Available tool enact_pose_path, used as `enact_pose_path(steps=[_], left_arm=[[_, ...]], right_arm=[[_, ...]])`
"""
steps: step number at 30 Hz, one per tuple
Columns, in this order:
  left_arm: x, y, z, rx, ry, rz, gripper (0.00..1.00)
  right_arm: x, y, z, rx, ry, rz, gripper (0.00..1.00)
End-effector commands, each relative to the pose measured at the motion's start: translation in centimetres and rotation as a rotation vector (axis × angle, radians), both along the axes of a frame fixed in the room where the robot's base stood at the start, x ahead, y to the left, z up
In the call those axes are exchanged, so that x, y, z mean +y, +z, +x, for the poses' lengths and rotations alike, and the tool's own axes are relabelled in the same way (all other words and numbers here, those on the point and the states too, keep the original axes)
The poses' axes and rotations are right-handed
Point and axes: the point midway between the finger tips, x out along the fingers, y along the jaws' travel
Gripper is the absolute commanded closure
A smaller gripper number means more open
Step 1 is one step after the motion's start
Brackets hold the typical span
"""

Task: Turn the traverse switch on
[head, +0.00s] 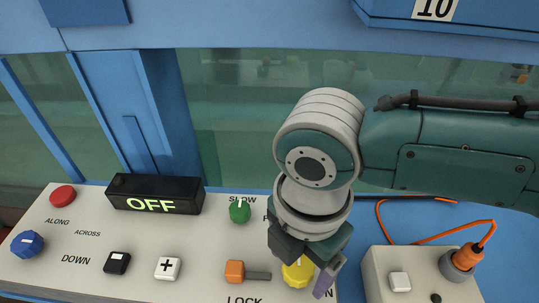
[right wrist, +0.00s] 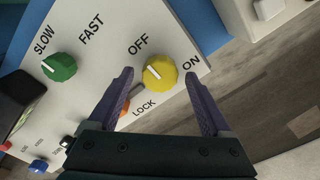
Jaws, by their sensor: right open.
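A yellow knob (head: 298,273) with a white pointer line sits at the right end of the sloping white panel (head: 60,265), partly hidden by my right gripper (head: 303,272). In the right wrist view the yellow knob (right wrist: 160,73) stands between the OFF and ON labels, its line towards the OFF side. My right gripper (right wrist: 158,75) is open, with one purple finger on each side of the knob. I cannot tell whether the fingers touch it. A black display (head: 155,194) reads OFF in lit letters. My left gripper is not in view.
The panel also holds a green SLOW/FAST knob (head: 240,210), an orange LOCK lever (head: 235,271), a red button (head: 63,196), a blue knob (head: 27,243) and black (head: 117,263) and white (head: 168,268) buttons. A grey box (head: 420,285) with an orange plug (head: 468,257) stands at the right.

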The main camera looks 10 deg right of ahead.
Motion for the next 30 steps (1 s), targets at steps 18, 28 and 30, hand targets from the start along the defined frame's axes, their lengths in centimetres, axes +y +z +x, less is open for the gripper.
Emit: enact_pose_path(steps=[18,28,30], left_arm=[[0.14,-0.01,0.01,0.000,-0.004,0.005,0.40],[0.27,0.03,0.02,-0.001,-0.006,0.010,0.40],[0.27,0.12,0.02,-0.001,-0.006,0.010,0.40]], right_arm=[[-0.01,0.05,0.00,0.001,-0.001,0.000,0.80],[-0.01,0.07,-0.02,0.001,-0.004,0.000,1.00],[0.00,0.10,-0.02,0.001,-0.012,0.000,1.00]])
